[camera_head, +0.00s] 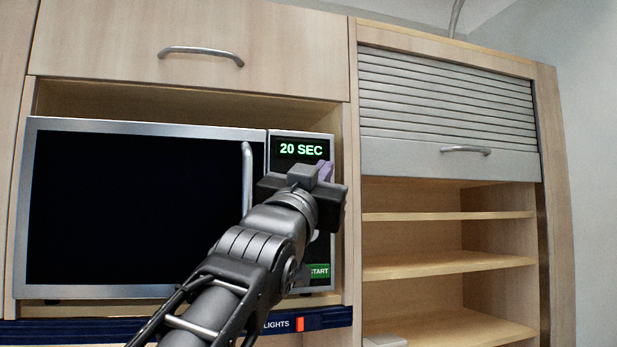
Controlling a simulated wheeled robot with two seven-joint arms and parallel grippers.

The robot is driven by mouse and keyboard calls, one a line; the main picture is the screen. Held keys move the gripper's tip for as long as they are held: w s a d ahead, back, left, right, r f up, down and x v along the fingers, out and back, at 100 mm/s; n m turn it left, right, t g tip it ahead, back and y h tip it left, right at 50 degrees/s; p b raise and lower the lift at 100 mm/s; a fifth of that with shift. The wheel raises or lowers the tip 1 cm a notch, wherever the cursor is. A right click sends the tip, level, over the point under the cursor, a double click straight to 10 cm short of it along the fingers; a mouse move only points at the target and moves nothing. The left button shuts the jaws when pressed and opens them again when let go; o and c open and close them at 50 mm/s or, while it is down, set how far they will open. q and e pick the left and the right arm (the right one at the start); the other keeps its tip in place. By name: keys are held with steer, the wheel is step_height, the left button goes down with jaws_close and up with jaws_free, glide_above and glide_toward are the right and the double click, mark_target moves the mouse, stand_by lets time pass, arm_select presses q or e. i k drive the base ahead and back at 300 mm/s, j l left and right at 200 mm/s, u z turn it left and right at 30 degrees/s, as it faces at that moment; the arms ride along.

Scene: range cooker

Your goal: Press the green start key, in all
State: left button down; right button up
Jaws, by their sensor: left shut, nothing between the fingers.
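The green start key (319,271) is at the lower right of the microwave's (145,210) control panel, and its left part is hidden behind my left arm. The display (300,150) at the top of the panel reads "20 SEC" in green. My left gripper (322,172) is shut and empty. It is in front of the upper part of the panel, below the display and above the start key. It hides the middle of the panel, and I cannot tell if it touches it. My right gripper is not in view.
The microwave's vertical door handle (247,165) is just left of my gripper. A blue strip (335,317) marked "LIGHTS" with an orange switch (300,324) runs below. Open shelves (430,267) under a roller shutter (445,100) stand to the right.

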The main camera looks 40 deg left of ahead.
mark_target(321, 271)
steer(key=k+l, duration=0.25)
steer(key=k, duration=0.25)
steer(key=k+l, duration=0.2)
steer(key=k, duration=0.25)
